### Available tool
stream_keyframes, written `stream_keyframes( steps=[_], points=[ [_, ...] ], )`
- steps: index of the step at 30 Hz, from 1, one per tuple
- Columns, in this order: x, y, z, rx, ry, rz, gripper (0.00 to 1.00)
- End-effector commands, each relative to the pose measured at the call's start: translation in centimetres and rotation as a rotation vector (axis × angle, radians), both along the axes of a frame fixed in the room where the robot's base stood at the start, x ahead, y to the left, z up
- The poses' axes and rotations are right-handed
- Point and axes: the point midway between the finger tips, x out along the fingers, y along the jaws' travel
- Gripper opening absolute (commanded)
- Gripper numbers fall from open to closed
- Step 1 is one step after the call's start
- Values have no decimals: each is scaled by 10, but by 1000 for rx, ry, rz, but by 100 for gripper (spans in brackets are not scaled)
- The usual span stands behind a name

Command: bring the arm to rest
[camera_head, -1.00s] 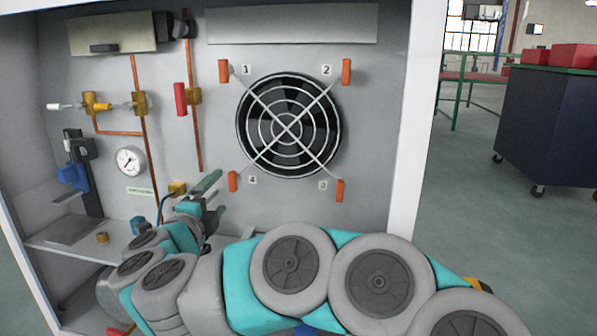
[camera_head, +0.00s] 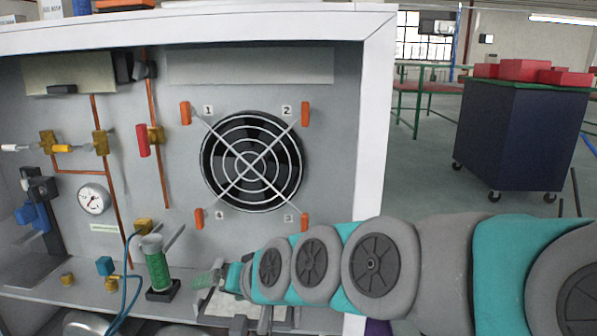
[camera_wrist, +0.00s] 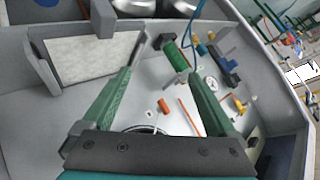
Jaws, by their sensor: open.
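My arm comes in from the right in the head view, its grey and teal links running in front of the lower right of the cabinet (camera_head: 375,130). My gripper (camera_head: 207,282) points left, low in front of the cabinet, and is partly hidden by my own links. In the wrist view, my gripper's two green fingers (camera_wrist: 161,74) are spread wide apart with nothing held between them. A green cylinder (camera_head: 157,268) stands on a dark base on the shelf, left of my gripper; it also shows beyond the fingertips in the wrist view (camera_wrist: 176,55).
The back panel holds a round fan (camera_head: 251,161) with orange clips, a gauge (camera_head: 94,199) and a red-handled valve (camera_head: 143,140). A pale plate (camera_wrist: 95,57) in a grey frame is left of the fingers. A dark cart (camera_head: 520,135) stands in open floor at right.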

Motion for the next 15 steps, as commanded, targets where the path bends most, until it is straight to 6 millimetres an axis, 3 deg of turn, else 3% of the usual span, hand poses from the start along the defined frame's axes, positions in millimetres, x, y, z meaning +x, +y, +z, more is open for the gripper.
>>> stream_keyframes(
  steps=[1, 6, 12, 15],
  points=[
    [-11, -29, -13, -84, 42, -1, 92],
    [-68, -119, -65, -342, 238, 8, 92],
    [-151, -216, -98, -561, 512, -24, 92],
    [-190, -248, -103, -624, 637, -40, 92]
  ],
)
